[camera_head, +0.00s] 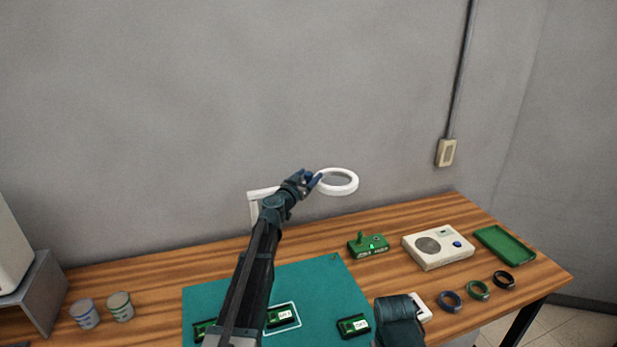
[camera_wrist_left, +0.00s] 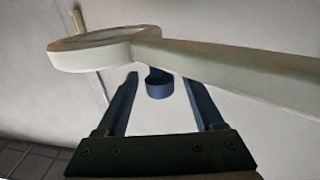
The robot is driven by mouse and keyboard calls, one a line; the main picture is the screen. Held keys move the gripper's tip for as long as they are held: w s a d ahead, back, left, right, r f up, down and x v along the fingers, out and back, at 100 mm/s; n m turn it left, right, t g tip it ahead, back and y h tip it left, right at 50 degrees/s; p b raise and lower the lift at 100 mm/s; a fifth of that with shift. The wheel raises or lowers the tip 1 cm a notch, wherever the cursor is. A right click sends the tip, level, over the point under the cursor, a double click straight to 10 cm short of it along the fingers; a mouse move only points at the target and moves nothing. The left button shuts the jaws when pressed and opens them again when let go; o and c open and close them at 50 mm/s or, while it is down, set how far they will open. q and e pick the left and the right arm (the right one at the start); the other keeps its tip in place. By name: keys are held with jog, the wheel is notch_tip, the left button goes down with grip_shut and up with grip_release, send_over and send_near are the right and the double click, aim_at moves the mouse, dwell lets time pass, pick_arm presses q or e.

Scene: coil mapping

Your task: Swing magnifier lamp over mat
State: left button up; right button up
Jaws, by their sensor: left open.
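The magnifier lamp has a white ring head (camera_head: 350,187) with a grey lens, held up near the wall behind the teal mat (camera_head: 345,290). Its white arm (camera_head: 262,194) is partly hidden by my left arm. My left gripper (camera_head: 315,180) is at the left edge of the ring. In the left wrist view, my left gripper (camera_wrist_left: 160,88) is open, and a short blue cylinder (camera_wrist_left: 159,88) shows between its fingertips with gaps beside it. The lamp's ring (camera_wrist_left: 85,52) and arm (camera_wrist_left: 235,66) cross above. My right gripper's jaws cannot be made out; a dark teal arm part is at the mat's right.
Several dark boards lie on the mat, one (camera_head: 281,316) inside a white outline. A green device (camera_head: 368,246), a white box with a dial (camera_head: 438,247), a green tray (camera_head: 505,245) and rings (camera_head: 478,290) are at right. Two jars (camera_head: 120,307) stand left.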

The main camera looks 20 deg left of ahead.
pick_arm(q)
jog(key=shift+c, duration=0.2)
grip_shut()
dwell(1.1)
